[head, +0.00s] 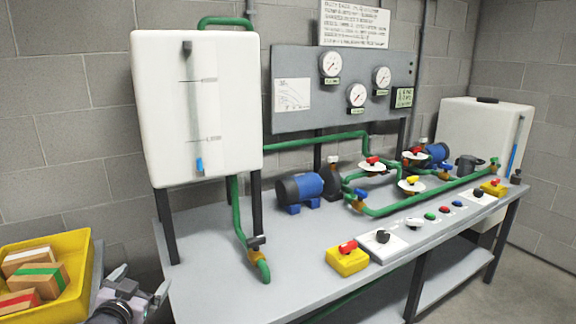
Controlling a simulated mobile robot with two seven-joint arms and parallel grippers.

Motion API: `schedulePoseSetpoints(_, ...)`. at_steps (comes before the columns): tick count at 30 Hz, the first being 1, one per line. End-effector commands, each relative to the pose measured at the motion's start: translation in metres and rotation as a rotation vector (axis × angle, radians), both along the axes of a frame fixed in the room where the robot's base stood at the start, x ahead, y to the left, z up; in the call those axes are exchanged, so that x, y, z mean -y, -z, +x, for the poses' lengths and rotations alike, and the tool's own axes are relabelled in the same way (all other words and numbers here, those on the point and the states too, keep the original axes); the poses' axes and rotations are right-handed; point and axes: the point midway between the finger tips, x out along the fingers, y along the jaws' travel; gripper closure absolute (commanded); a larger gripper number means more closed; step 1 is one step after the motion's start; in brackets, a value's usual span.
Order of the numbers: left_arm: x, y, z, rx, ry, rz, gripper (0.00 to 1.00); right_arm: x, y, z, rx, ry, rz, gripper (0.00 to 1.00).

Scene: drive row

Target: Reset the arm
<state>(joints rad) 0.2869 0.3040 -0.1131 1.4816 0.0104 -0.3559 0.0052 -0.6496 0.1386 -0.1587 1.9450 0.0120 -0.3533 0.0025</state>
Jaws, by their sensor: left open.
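My left gripper (140,281) shows at the bottom left, low in the picture. Its two grey fingers are apart with nothing between them. It is between the yellow bin (84,272) and the left end of the grey bench (200,285), and I cannot tell whether it touches either. Most of my left arm is out of the picture. My right gripper is not in view.
A white tank (165,110) stands on dark legs at the bench's left. Green pipes (385,211), a blue pump (298,188) and a yellow switch box (347,260) are on the bench. A gauge panel (300,110) is behind. Bare floor shows at lower right.

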Motion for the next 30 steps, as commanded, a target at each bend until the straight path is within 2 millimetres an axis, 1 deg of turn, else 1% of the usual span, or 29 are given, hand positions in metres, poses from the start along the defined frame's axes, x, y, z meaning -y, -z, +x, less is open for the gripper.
schedulePoseSetpoints(1, 0.011, 0.025, -0.018, -0.037, 0.016, -0.012, 0.0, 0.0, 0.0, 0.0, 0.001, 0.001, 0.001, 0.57)
schedulePoseSetpoints(2, 0.017, 0.037, -0.028, -0.056, 0.024, -0.019, 0.0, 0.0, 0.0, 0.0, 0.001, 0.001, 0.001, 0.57)
schedulePoseSetpoints(3, 0.024, 0.052, -0.043, -0.081, 0.035, -0.028, 0.0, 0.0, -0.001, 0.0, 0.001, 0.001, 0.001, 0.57)
schedulePoseSetpoints(5, 0.036, 0.074, -0.066, -0.12, 0.049, -0.044, 0.0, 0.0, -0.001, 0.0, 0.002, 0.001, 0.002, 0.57)
schedulePoseSetpoints(6, 0.043, 0.088, -0.082, -0.145, 0.059, -0.056, 0.0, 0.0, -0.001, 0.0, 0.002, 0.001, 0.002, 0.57)
schedulePoseSetpoints(8, 0.054, 0.107, -0.106, -0.183, 0.072, -0.073, 0.0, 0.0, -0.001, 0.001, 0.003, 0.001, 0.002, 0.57)
schedulePoseSetpoints(9, 0.061, 0.119, -0.123, -0.209, 0.079, -0.087, 0.0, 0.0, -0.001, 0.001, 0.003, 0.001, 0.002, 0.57)
schedulePoseSetpoints(11, 0.071, 0.134, -0.149, -0.247, 0.089, -0.106, 0.0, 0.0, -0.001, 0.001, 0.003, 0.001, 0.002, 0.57)
schedulePoseSetpoints(12, 0.078, 0.144, -0.167, -0.271, 0.094, -0.12, 0.0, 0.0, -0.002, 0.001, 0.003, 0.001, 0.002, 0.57)
schedulePoseSetpoints(14, 0.087, 0.156, -0.194, -0.31, 0.101, -0.141, 0.0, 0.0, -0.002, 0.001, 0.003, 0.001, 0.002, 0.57)
schedulePoseSetpoints(15, 0.093, 0.163, -0.211, -0.334, 0.104, -0.155, 0.0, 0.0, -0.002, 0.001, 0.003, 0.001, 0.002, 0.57)
schedulePoseSetpoints(18, 0.105, 0.177, -0.252, -0.39, 0.108, -0.189, 0.0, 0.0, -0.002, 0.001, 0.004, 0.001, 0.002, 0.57)
schedulePoseSetpoints(21, 0.114, 0.184, -0.285, -0.435, 0.108, -0.216, 0.0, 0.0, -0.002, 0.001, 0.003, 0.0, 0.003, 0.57)
schedulePoseSetpoints(22, 0.116, 0.185, -0.293, -0.446, 0.108, -0.223, 0.0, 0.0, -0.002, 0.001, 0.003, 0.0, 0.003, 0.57)
schedulePoseSetpoints(25, 0.121, 0.188, -0.312, -0.471, 0.106, -0.24, 0.0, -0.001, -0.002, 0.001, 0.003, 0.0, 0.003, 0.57)
schedulePoseSetpoints(27, 0.123, 0.189, -0.319, -0.481, 0.105, -0.246, 0.0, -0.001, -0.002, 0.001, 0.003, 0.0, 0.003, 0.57)
schedulePoseSetpoints(30, 0.124, 0.189, -0.322, -0.486, 0.105, -0.249, 0.0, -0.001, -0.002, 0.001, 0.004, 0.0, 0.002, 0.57)
